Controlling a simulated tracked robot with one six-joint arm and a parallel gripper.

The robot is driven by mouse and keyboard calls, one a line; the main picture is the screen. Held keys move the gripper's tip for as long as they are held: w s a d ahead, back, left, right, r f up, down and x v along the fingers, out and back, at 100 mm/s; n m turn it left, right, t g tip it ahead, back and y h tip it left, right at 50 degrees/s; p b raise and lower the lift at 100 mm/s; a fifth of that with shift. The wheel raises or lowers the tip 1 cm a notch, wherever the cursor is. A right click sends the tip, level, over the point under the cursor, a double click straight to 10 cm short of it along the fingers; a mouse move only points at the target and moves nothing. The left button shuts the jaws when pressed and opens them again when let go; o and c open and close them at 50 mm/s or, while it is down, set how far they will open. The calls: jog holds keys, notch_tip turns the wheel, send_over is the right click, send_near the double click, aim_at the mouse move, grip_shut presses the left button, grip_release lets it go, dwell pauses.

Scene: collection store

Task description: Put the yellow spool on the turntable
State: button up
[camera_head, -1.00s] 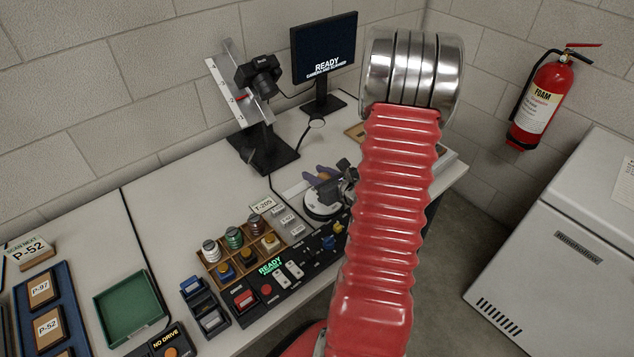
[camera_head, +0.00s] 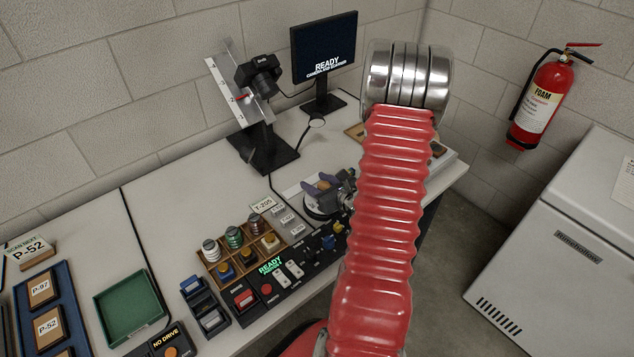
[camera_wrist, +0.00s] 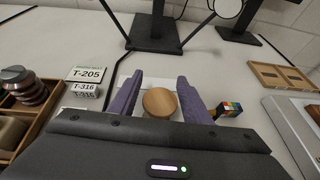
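My gripper (camera_wrist: 159,85) has two purple fingers, one on each side of a round object with a tan wooden top (camera_wrist: 160,103). This object also shows between the fingers in the head view (camera_head: 323,184); its sides are hidden, so I cannot tell whether it is the yellow spool. I cannot tell whether the fingers press on it. The white turntable (camera_head: 313,212) is under the gripper, partly covered by it. A spool with a yellowish part (camera_head: 270,243) sits in the front row of the wooden rack (camera_head: 226,286), among several others.
A black control panel (camera_head: 300,282) lies in front of the turntable. A camera on a stand (camera_head: 262,78) and a monitor (camera_head: 323,45) stand behind. A small colour cube (camera_wrist: 229,109) is right of the fingers. The table behind the turntable has free room.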

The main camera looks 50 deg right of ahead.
jog(key=shift+o, duration=0.4)
jog(key=shift+r, duration=0.15)
jog(key=v, duration=1.2)
jog(key=shift+r, duration=0.1)
dwell(0.3)
